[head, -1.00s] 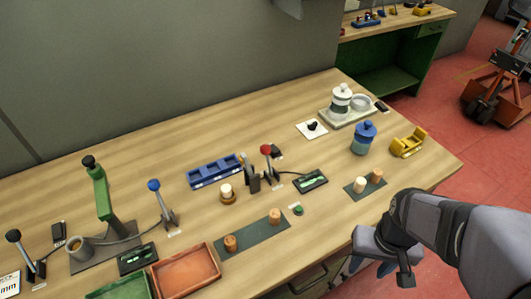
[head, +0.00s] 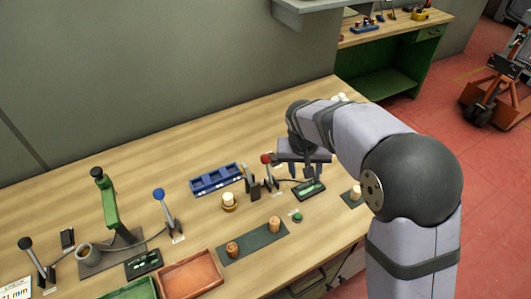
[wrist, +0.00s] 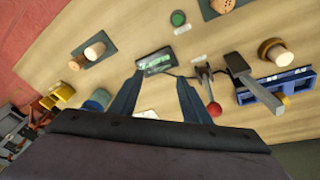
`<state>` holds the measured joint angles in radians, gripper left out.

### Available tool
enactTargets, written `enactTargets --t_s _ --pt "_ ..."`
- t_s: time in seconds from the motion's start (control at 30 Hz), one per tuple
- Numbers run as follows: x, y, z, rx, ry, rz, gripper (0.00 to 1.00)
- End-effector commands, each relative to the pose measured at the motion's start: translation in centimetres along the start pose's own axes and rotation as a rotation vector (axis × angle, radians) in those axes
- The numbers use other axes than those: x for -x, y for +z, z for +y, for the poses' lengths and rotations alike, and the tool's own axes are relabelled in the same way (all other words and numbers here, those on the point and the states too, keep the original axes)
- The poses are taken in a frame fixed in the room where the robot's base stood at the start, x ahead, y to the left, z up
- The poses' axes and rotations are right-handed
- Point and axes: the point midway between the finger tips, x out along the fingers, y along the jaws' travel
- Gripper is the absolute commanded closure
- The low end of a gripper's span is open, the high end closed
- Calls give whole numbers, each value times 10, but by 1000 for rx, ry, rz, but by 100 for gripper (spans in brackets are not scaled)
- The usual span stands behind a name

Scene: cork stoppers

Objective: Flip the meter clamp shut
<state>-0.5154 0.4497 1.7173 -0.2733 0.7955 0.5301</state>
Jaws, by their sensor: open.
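A lever clamp with a red knob (head: 266,159) stands upright on the bench, with a dark upright block beside it. A cable runs from it to a small black meter with a green display (head: 309,189). The red knob (wrist: 214,110) also shows in the wrist view, just right of my right finger. My gripper (head: 304,172) is open and empty above the meter, just right of the red lever. In the wrist view its fingertips (wrist: 158,78) point toward the meter (wrist: 155,62). Other levers have a blue knob (head: 158,194) and a black knob (head: 25,243).
A blue rack (head: 216,179) and a cork-topped piece (head: 229,201) stand left of the red lever. Cork stoppers (head: 274,224) stand on a dark mat in front, near a green button (head: 296,216). Orange (head: 190,279) and green trays lie at front left. My arm hides the bench's right side.

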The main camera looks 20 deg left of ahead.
Motion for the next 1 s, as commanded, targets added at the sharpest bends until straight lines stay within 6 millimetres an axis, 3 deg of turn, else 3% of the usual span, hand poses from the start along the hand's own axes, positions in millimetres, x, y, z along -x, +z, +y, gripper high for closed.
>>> enactTargets --t_s 0.03,0.1,0.2,0.33,0.47,0.67,1.0 --pt "5 -14 -25 18 -2 24 57" --pt "8 -29 -53 25 -5 58 57" --pt "12 -43 -86 30 -12 98 57" --pt "15 -52 -114 33 -20 129 57" --pt "16 -56 -125 32 -24 142 57" --pt "14 -57 -126 31 -24 144 57" --pt "-20 -62 -125 33 -23 142 57"
